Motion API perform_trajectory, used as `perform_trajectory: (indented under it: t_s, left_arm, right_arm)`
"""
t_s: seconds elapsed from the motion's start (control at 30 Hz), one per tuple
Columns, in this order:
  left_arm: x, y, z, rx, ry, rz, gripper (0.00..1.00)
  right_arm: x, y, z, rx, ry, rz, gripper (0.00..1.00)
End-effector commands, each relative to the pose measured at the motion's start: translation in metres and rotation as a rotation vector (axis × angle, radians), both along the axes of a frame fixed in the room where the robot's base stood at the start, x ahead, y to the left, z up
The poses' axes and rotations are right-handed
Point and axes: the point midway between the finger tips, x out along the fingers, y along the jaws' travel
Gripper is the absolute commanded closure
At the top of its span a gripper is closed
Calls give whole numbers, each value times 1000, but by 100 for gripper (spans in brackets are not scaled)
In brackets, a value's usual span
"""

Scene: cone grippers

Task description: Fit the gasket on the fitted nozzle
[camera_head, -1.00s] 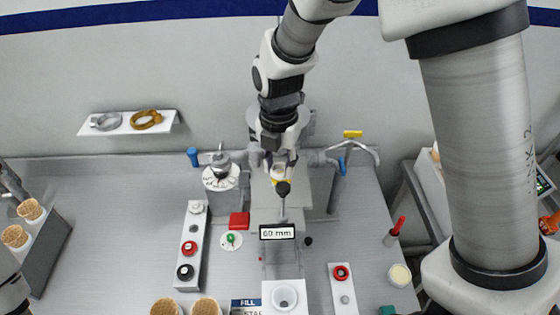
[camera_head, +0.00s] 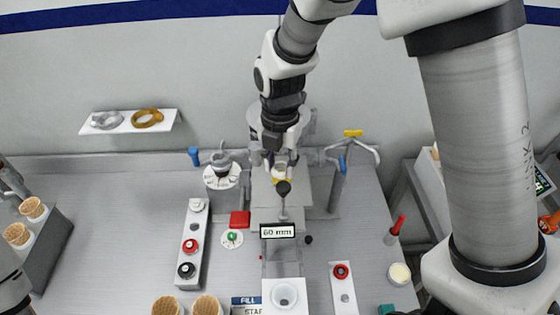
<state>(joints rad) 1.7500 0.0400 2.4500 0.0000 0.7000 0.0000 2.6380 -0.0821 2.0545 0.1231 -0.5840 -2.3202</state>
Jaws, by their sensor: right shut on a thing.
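My right gripper (camera_head: 279,166) reaches down from above, over the grey machine at the back middle of the bench. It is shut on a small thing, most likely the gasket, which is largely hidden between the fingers. A pale piece with a yellow edge (camera_head: 279,177) shows just under the fingertips; I cannot tell whether it is the held thing or the fitted nozzle. A dark round knob (camera_head: 283,188) is just below it. A red ring (camera_head: 341,271) sits on the small white strip at the front right. My left gripper is not in view.
A "60 mm" sign (camera_head: 277,231) and a white cup holder (camera_head: 285,295) stand in front.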

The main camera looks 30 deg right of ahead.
Motion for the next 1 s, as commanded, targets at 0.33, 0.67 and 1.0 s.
perform_trajectory:
  t_s: [0.33, 0.67, 1.0]
  left_arm:
    - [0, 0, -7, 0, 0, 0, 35]
    - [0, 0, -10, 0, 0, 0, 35]
    - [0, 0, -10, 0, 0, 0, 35]
  right_arm:
    - [0, 0, -12, 0, 1, 0, 78]
    - [0, 0, -16, 0, 1, 0, 35]
    - [0, 0, -11, 0, -1, 0, 35]
